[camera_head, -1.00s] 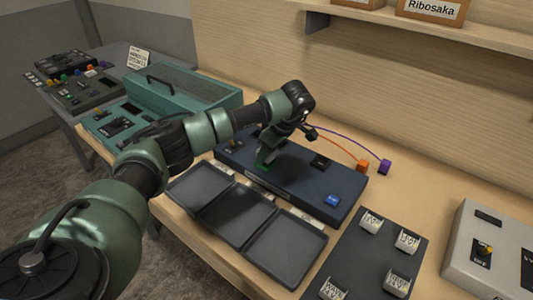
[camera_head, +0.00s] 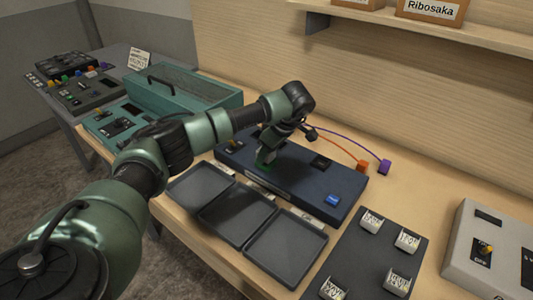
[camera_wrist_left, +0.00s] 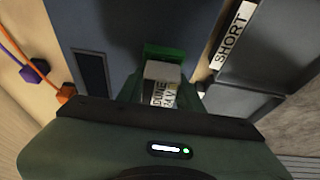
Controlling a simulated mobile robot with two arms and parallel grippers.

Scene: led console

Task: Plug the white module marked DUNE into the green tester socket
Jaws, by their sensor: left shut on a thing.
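The white module marked DUNE (camera_wrist_left: 162,82) sits between the fingers of my left gripper (camera_wrist_left: 160,98) in the left wrist view. My left gripper (camera_head: 268,155) is shut on it and reaches down to the dark blue tester console (camera_head: 318,183). The green tester socket (camera_wrist_left: 170,52) shows around the module's far end, and a bit of green also shows under the gripper in the head view (camera_head: 263,164). The module lines up with the socket; I cannot tell how deep it sits. My right gripper is not in view.
Three dark trays (camera_head: 241,214) lie in front of the console, one labelled SHORT (camera_wrist_left: 232,35) in the wrist view. Several white modules stand on a dark mat (camera_head: 372,255). Orange (camera_head: 362,165) and purple (camera_head: 384,167) plugs on cables lie behind. A grey box (camera_head: 485,215) with a switch stands right.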

